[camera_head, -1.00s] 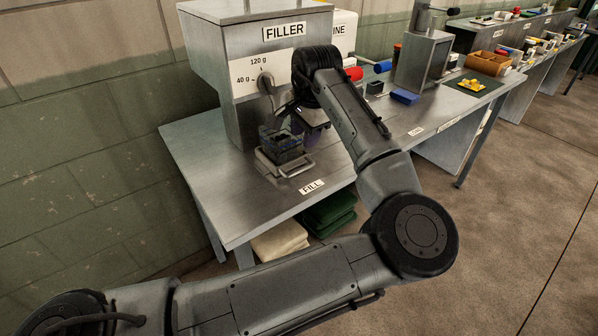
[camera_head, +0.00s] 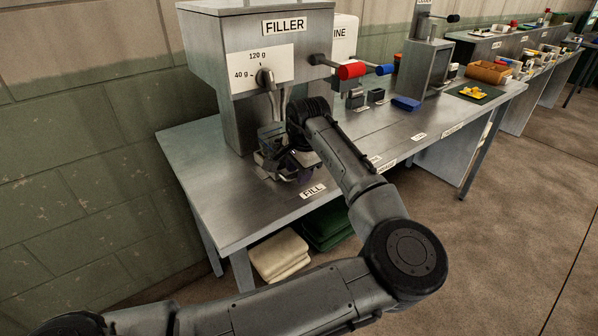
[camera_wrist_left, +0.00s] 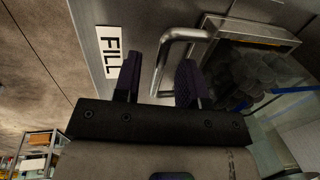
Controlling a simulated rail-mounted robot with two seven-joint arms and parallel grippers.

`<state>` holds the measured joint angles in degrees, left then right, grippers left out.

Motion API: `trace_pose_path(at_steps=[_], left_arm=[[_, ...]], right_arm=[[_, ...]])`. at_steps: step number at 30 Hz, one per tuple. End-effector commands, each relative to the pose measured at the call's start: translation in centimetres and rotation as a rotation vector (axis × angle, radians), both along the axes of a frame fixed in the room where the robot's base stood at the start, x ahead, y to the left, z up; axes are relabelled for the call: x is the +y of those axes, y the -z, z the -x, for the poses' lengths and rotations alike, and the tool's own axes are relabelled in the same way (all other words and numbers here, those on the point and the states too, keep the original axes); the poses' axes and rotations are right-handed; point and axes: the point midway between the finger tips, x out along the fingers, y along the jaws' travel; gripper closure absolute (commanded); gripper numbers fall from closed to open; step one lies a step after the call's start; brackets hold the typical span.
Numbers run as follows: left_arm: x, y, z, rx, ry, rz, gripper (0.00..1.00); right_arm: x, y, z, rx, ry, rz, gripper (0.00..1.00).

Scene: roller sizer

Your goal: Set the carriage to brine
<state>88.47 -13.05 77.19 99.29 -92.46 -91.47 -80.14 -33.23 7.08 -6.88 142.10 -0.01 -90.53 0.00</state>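The carriage (camera_head: 263,170) sits under the filler (camera_head: 228,105) by the FILL label (camera_head: 312,191), holding a clear container (camera_head: 268,135) of dark pieces. Its metal handle (camera_wrist_left: 164,50) shows in the left wrist view, beside the container's dark contents (camera_wrist_left: 250,75). My left gripper (camera_head: 288,165) is low at the carriage. In the left wrist view its purple fingers (camera_wrist_left: 158,80) are apart, with the handle bar between them; I cannot tell whether they touch it. The machine whose sign shows only "INE" (camera_head: 341,32) stands right of the filler. My right gripper is out of view.
A red-ended lever (camera_head: 351,71) and a blue-ended lever (camera_head: 384,69) stick out right of the filler. A blue block (camera_head: 406,103) and small dark blocks lie further along the bench (camera_head: 215,205). Folded cloths (camera_head: 278,255) lie below. The bench's front left is clear.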

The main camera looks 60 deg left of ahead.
Motion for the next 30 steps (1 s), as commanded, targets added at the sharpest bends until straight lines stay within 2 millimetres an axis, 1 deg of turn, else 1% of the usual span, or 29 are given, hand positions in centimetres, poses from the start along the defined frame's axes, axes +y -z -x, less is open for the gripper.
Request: trace_pose_path(at_steps=[6, 18, 30], left_arm=[[0.01, 0.00, 0.01, 0.000, 0.000, 0.000, 0.63], [0.00, -0.02, 0.01, 0.000, 0.000, 0.000, 1.00], [0.01, -0.08, 0.00, 0.001, 0.000, 0.000, 1.00]], right_arm=[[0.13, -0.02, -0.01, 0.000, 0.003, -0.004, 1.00], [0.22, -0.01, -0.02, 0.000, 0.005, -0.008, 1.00], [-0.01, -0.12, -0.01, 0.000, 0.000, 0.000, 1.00]])
